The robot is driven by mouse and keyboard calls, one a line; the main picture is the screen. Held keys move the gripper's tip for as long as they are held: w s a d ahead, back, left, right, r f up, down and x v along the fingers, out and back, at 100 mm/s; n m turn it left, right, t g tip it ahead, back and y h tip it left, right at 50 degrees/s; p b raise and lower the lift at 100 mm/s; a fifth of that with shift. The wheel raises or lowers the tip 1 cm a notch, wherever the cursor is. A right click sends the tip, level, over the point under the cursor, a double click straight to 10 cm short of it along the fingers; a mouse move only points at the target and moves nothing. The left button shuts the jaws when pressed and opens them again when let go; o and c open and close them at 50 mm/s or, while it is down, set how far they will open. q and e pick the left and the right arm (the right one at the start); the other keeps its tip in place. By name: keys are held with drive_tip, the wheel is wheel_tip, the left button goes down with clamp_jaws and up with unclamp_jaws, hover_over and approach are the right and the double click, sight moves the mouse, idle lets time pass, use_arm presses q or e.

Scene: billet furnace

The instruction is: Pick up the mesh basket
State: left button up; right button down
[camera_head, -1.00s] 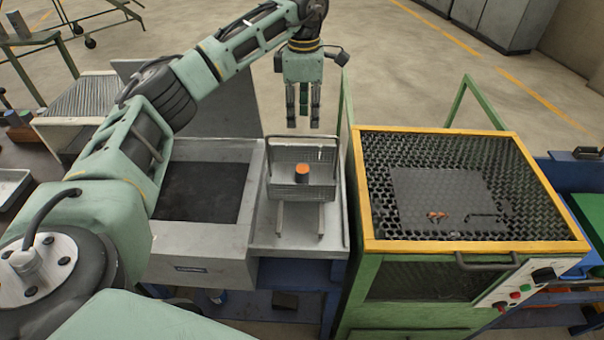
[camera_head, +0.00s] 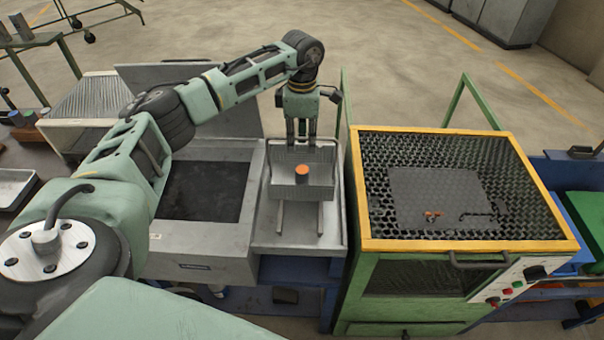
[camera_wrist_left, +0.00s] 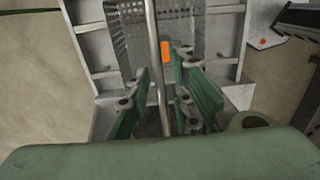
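The grey mesh basket (camera_head: 318,191) sits on two rails over the light metal tray right of the dark tank. A short billet with a glowing orange top (camera_head: 302,175) stands inside it. My left gripper (camera_head: 301,143) points down at the far edge of the basket, where its handle is. In the left wrist view, the basket's mesh (camera_wrist_left: 129,35) and the orange billet (camera_wrist_left: 166,52) show beyond the gripper fingers (camera_wrist_left: 165,92). The fingers are apart, and the handle bar (camera_wrist_left: 155,45) runs between them without visible grip. My right gripper is out of view.
A furnace with a yellow-rimmed mesh top (camera_head: 460,245) stands close on the right, its green posts rising beside the tray. The dark quench tank (camera_head: 200,192) is on the left. A roller conveyor (camera_head: 85,98) lies farther left.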

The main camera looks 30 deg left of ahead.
use_arm(q)
clamp_jaws()
idle(0.3)
drive_tip(key=shift+w+r, duration=0.1)
drive_tip(key=shift+w, duration=0.05)
drive_tip(key=shift+r, duration=0.15)
